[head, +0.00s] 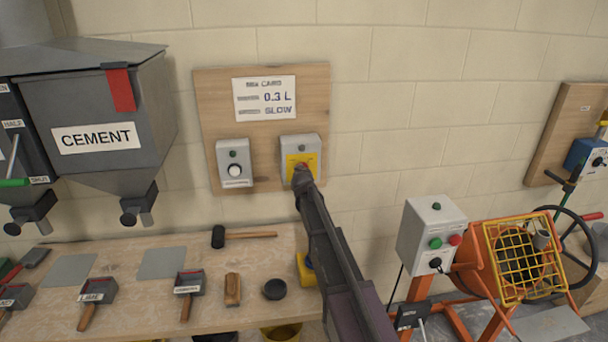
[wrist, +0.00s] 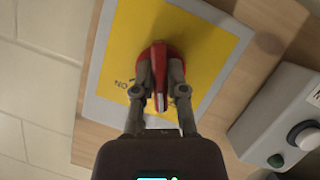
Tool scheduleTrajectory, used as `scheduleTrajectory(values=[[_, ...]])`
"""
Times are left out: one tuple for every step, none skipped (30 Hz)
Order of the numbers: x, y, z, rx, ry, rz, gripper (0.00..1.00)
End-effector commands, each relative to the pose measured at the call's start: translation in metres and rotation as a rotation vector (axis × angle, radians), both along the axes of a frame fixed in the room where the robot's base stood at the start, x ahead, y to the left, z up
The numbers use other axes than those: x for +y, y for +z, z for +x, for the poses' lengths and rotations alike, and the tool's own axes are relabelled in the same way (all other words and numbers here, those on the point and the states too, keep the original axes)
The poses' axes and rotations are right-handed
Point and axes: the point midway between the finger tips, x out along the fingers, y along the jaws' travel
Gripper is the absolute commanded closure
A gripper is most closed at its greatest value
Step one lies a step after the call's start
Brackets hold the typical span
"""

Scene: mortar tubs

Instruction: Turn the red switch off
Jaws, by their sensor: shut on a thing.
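The red switch (wrist: 158,50) is a rotary knob with a raised handle on a yellow plate (wrist: 207,55). The lettering "ON" shows beside its base in the wrist view. My gripper (wrist: 160,80) is shut on the red handle, one finger on each side. In the head view, my gripper (head: 302,178) reaches the yellow plate (head: 314,160) on the right grey box (head: 300,140) of the wooden wall board. There it hides most of the switch.
Left of it on the board (head: 264,121) is a grey box with a white knob (head: 234,170), also in the wrist view (wrist: 303,135). A cement hopper (head: 95,115) hangs at left. A workbench (head: 160,310) with tools lies below. A mixer (head: 505,255) stands at right.

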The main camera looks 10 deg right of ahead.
Motion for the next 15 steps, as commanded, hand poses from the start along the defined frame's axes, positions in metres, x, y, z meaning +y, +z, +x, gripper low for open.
scheduleTrajectory(values=[[0.0004,-0.0027,-0.0009,0.005,-0.002,-0.038,1.00],[0.0003,-0.0028,-0.0010,0.005,-0.002,-0.061,1.00],[0.0001,-0.0028,-0.0010,0.004,-0.003,-0.091,1.00],[-0.0001,-0.0028,-0.0009,0.005,-0.002,-0.113,1.00],[-0.0003,-0.0028,-0.0010,0.004,-0.003,-0.135,1.00],[-0.0004,-0.0027,-0.0011,0.004,-0.003,-0.164,1.00],[-0.0004,-0.0026,-0.0010,0.004,-0.003,-0.183,1.00],[-0.0004,-0.0026,-0.0010,0.004,-0.003,-0.201,1.00],[-0.0006,-0.0024,-0.0011,0.004,-0.004,-0.225,1.00],[-0.0006,-0.0023,-0.0011,0.004,-0.003,-0.243,1.00],[-0.0006,-0.0022,-0.0011,0.005,-0.004,-0.258,1.00],[-0.0006,-0.0020,-0.0012,0.005,-0.004,-0.277,1.00],[-0.0006,-0.0020,-0.0012,0.005,-0.004,-0.289,1.00],[-0.0008,-0.0018,-0.0012,0.005,-0.004,-0.302,1.00],[-0.0008,-0.0016,-0.0012,0.006,-0.004,-0.315,1.00]])
